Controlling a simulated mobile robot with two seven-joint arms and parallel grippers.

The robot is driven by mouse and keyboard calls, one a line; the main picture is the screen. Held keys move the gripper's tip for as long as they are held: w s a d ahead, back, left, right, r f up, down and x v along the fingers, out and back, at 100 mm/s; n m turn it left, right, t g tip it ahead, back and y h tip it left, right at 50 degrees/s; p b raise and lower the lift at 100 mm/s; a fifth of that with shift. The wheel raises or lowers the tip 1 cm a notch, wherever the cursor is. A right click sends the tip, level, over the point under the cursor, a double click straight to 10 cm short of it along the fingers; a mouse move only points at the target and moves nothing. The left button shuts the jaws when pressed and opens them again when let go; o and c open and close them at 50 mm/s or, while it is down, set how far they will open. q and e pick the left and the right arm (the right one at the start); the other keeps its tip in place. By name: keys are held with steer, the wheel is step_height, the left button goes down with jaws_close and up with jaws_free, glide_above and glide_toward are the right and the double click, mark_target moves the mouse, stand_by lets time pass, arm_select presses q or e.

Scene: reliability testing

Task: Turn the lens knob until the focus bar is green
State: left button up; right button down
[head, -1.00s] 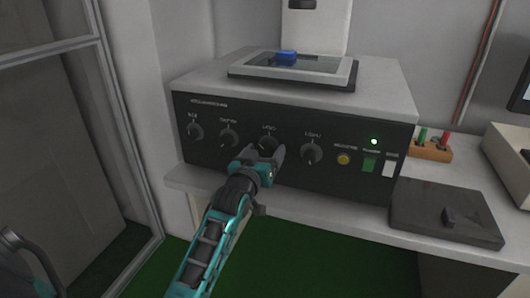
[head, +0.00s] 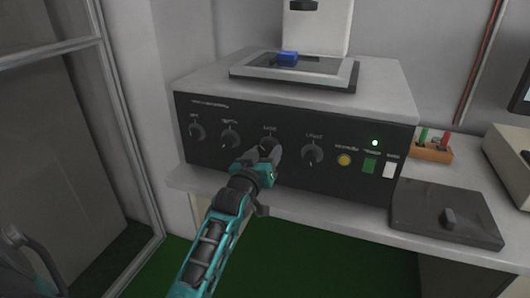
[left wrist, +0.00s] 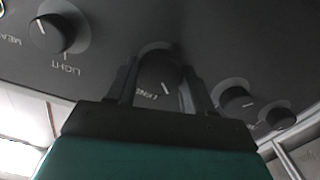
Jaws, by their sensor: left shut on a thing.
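The lens knob (head: 268,146) is a round dark knob on the black front panel, third from the left in the row. My left gripper (head: 262,157) is at the panel with its fingers around this knob and hides its lower part. In the left wrist view the lens knob (left wrist: 158,73) sits between the two dark fingers (left wrist: 157,85), its white pointer line showing, with its label upside down. My left gripper is shut on it. The focus bar is not seen; only a dark edge of a screen (head: 521,92) shows at the far right. My right gripper is not in view.
Other knobs flank it: the light knob (head: 312,154) on the right, two more on the left. A blue piece (head: 287,57) lies on the stage on top.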

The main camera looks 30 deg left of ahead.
arm_select(q)
steer(key=shift+r+n+p, duration=0.2)
steer(key=shift+n+p, duration=0.65)
steer(key=shift+n, duration=0.15)
steer(key=shift+n+p, duration=0.65)
steer(key=shift+n, duration=0.25)
steer(key=shift+n+p, duration=0.35)
steer(key=shift+n, duration=0.25)
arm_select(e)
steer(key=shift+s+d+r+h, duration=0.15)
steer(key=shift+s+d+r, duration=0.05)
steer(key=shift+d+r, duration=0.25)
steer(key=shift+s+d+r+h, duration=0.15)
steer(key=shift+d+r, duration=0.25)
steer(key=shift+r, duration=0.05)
arm_select(q)
steer(key=shift+f, duration=0.1)
steer(key=o, duration=1)
steer(key=shift+o, duration=0.2)
